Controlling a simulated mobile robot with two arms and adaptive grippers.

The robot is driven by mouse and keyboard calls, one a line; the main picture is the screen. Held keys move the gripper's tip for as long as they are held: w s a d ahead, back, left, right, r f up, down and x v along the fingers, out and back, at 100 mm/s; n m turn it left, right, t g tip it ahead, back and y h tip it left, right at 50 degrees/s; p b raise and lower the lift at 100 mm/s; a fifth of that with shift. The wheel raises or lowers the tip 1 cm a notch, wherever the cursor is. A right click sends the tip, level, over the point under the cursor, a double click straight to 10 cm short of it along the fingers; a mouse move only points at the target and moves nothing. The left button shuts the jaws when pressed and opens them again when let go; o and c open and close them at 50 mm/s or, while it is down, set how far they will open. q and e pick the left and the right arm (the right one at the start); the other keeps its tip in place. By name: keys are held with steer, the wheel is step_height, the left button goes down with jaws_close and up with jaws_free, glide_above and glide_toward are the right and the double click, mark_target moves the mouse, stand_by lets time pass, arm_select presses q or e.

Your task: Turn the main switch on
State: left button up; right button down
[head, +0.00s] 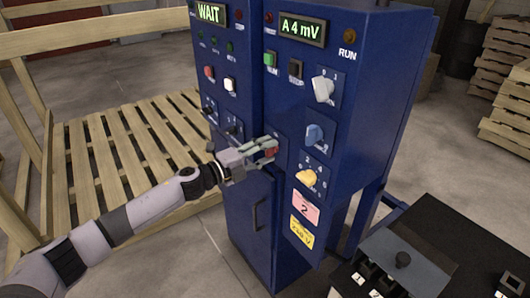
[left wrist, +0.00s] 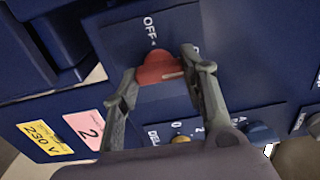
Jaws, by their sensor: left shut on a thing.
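The main switch is a red knob (head: 271,153) on the lower middle front of the blue cabinet (head: 244,190). In the left wrist view the red knob (left wrist: 158,67) sits on a dark blue plate, with an "OFF" label beside it. My left gripper (head: 266,148) reaches it from the left in the head view. In the left wrist view its two fingers (left wrist: 160,80) are on either side of the knob, shut on it. The fingers partly hide the knob in the head view. My right gripper is not in view.
A white knob (head: 323,89), a blue knob (head: 314,133) and a yellow knob (head: 306,177) are on the cabinet's right part. Displays read "WAIT" (head: 211,14) and "A4 mV" (head: 302,28). A wooden pallet structure (head: 120,150) stands left. A black box (head: 440,240) is at lower right.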

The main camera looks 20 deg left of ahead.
arm_select(q)
steer(key=shift+f, duration=0.1)
steer(key=o, duration=1.2)
steer(key=shift+c, duration=0.2)
steer(key=v, duration=1.2)
